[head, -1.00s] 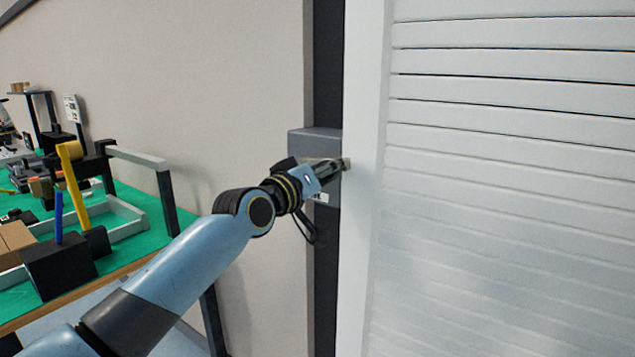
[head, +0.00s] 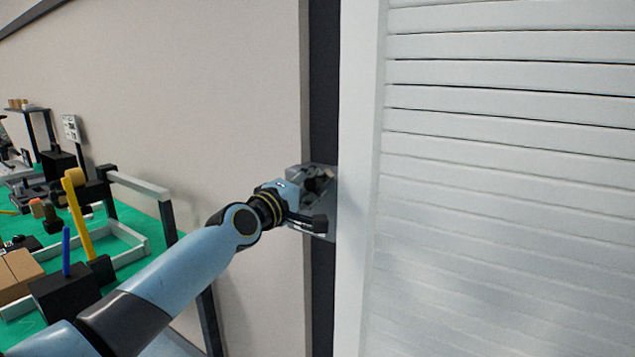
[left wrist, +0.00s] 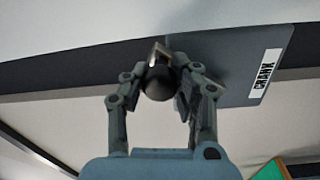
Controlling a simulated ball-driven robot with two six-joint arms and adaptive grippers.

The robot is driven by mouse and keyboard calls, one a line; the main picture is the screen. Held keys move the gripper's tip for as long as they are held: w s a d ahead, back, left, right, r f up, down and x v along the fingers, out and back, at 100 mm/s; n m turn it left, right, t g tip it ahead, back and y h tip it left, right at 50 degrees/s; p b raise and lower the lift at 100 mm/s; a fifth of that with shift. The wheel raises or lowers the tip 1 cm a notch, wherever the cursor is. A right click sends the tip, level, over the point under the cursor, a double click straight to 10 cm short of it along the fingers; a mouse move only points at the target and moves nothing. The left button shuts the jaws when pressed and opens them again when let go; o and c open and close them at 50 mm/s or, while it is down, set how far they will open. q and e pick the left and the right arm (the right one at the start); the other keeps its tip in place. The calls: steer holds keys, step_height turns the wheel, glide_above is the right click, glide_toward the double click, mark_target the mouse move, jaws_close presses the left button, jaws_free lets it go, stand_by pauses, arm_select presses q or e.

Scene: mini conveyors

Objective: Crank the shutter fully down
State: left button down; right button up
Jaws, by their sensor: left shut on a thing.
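The white slatted shutter (head: 510,150) fills the right of the head view, with slats down to the bottom edge; its lower end is out of view. A grey crank box (head: 327,172) sits on the dark post left of the shutter's white frame. In the left wrist view its grey plate (left wrist: 235,62) bears a "CRANK" label. My left gripper (head: 320,182) is at the box, its fingers partly covering it. In the left wrist view, my left gripper (left wrist: 172,78) is shut on a round black knob (left wrist: 158,84). The crank arm is mostly hidden. My right gripper is out of view.
A green-topped table (head: 150,228) with a yellow post (head: 77,212), a black block (head: 68,290) and a cardboard box (head: 17,275) stands at the left. A plain beige wall (head: 220,110) lies between table and shutter. The space before the shutter is clear.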

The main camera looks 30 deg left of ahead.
arm_select(q)
steer(key=shift+a+r+n, duration=0.25)
steer(key=shift+n, duration=0.05)
steer(key=c, duration=1.5)
jaws_free()
steer(key=o, duration=0.5)
steer(key=shift+s+a, duration=0.1)
steer(key=shift+a, duration=0.1)
steer(key=shift+d, duration=0.1)
steer(key=shift+f, duration=0.1)
steer(key=s, duration=1.2)
steer(key=shift+a+f, duration=0.2)
steer(key=shift+a, duration=0.2)
